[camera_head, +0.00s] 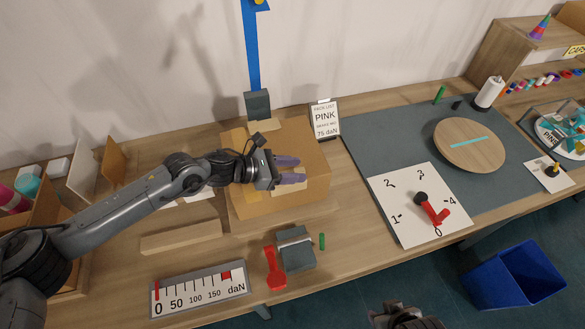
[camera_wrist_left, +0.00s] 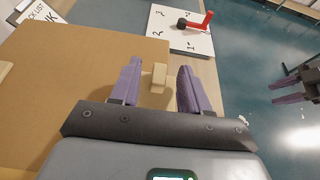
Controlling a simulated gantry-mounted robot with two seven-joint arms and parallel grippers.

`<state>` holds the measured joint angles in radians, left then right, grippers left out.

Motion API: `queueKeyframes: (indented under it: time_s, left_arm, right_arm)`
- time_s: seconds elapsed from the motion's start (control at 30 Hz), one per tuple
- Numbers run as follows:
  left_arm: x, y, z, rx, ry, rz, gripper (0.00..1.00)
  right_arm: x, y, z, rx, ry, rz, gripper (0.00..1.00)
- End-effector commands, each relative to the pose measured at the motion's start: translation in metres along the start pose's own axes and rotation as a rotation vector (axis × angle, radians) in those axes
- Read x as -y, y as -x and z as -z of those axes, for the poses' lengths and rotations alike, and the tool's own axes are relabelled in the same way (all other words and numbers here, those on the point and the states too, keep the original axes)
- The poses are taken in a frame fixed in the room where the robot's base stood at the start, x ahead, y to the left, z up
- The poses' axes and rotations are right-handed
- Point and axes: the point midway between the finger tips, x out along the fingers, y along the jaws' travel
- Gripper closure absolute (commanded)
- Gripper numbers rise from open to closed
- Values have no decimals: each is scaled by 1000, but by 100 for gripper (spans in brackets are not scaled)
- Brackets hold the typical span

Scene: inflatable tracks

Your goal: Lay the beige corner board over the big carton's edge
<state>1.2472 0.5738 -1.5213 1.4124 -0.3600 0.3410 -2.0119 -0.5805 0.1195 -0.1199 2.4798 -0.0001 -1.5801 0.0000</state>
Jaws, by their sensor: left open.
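The big brown carton (camera_head: 312,190) stands on the table in the head view, and its top fills the left of the left wrist view (camera_wrist_left: 75,75). A small beige corner board (camera_wrist_left: 158,77) sits at the carton's edge in the wrist view. My left gripper (camera_head: 291,170) is over the carton with its purple fingers apart. In the wrist view its fingertips (camera_wrist_left: 160,68) are on either side of the beige piece, with visible gaps. My right gripper (camera_wrist_left: 290,90) shows small at the right of the wrist view, away from the carton; its opening is unclear.
A long beige block (camera_head: 180,235) lies left of the carton. A gauge board (camera_head: 200,290), a grey device with a red lever (camera_head: 276,268) and a green peg (camera_head: 322,241) are in front. A pack-list sign (camera_head: 325,118) stands behind, and a numbered dial board (camera_head: 410,215) lies right.

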Motion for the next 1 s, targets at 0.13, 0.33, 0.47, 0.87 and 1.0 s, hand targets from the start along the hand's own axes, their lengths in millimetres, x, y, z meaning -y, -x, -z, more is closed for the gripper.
queueKeyframes:
  time_s: [0.13,0.33,0.47,0.87,1.0]
  left_arm:
    - [0,4,0,0,0,-1,54]
    - [-1,28,1,0,0,-2,54]
    - [-1,52,1,0,0,-3,54]
    - [0,103,0,1,0,-1,54]
    - [0,108,0,0,0,0,54]
  right_arm:
    - [-1,-1,0,1,5,-4,57]
    - [-1,-3,-1,0,6,-4,57]
    - [-1,-6,-2,0,5,-4,57]
    - [1,-10,-3,-1,-2,2,57]
    - [1,-11,-3,-1,-4,3,57]
